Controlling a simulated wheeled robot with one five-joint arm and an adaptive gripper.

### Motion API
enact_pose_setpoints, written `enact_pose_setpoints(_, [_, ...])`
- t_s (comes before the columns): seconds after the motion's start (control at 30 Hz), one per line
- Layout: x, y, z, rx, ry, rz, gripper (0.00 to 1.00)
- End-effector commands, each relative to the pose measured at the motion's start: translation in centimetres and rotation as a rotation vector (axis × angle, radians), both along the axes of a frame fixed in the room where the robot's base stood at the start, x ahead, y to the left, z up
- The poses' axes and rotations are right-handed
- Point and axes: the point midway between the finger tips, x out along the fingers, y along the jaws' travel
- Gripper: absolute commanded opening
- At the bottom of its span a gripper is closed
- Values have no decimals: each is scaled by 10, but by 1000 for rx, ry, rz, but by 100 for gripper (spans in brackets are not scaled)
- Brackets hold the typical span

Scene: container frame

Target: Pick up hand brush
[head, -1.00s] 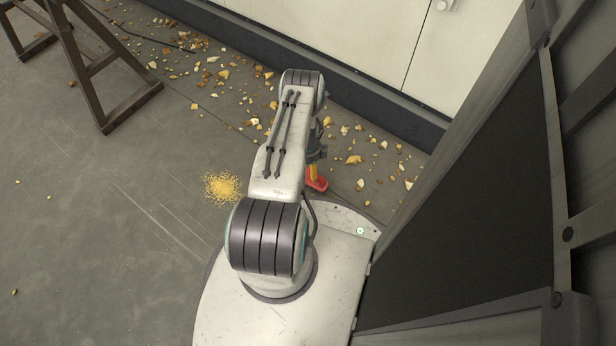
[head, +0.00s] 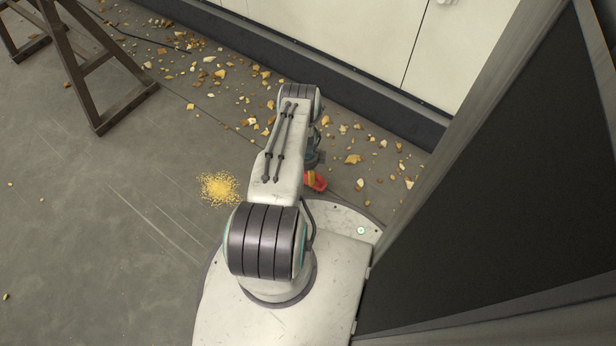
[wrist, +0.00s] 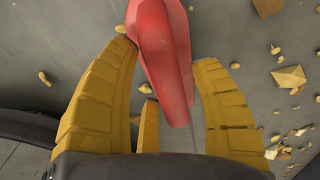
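The red hand brush (head: 319,183) lies on the floor just right of my arm in the head view, partly hidden by my gripper (head: 311,176). In the wrist view the smooth red end of the hand brush (wrist: 163,40) reaches down from the top edge between the yellow fingers of my gripper (wrist: 165,56). The fingers stand apart, with gaps on both sides of the red part. The gripper is open and does not visibly clasp it. The far part of the brush is cut off by the frame.
Yellowish debris chunks (head: 353,159) are scattered along the wall's dark base (head: 385,108). A pile of yellow grains (head: 219,188) lies left of my arm. A wooden trestle (head: 95,70) stands at upper left. A dark panel (head: 480,190) rises close on the right. The left floor is mostly clear.

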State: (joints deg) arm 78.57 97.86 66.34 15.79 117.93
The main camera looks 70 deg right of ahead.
Motion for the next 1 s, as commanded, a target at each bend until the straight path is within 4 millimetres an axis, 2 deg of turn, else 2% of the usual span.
enact_pose_setpoints(0.07, [0, 0, 0, 0, 0, 0, 49])
enact_pose_setpoints(0.6, [0, 0, 0, 0, 0, 0, 1])
enact_pose_setpoints(1.0, [0, -1, 6, -1, 0, 0, 0])
